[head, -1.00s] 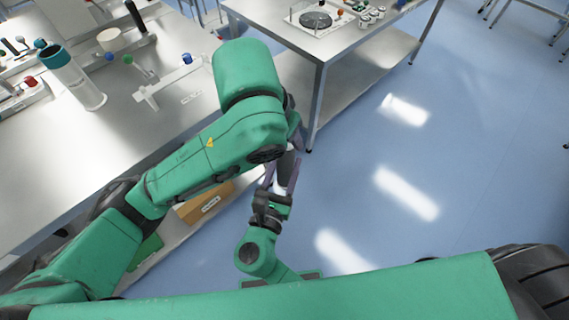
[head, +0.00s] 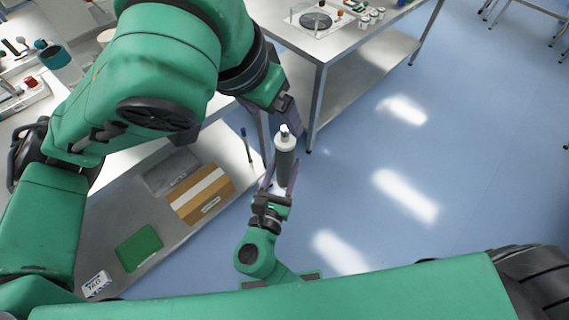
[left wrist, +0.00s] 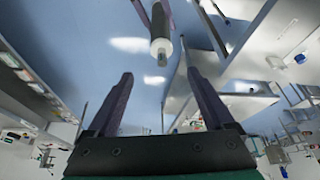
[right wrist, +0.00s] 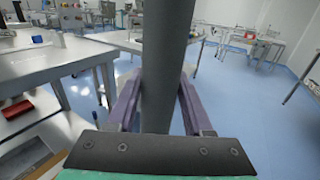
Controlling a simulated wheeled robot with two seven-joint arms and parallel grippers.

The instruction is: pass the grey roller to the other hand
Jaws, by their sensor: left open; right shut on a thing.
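The grey roller (head: 285,160) stands roughly upright, with a pale end and a thin tip at its top. My right gripper (head: 278,180) is shut on its lower part. The roller also fills the middle of the right wrist view (right wrist: 165,60), between the purple fingers (right wrist: 160,85). My left gripper (head: 288,112) is open and empty, close to the roller's upper end in the head view. In the left wrist view the roller (left wrist: 160,28) is beyond the open fingertips (left wrist: 158,76), apart from them. My left arm hides part of the bench.
A bench at the left has a lower shelf (head: 165,215) with a cardboard box (head: 201,194) and a green item (head: 139,248). Another metal table (head: 385,45) holds a round dark plate (head: 316,20). Blue floor (head: 470,170) is clear at the right.

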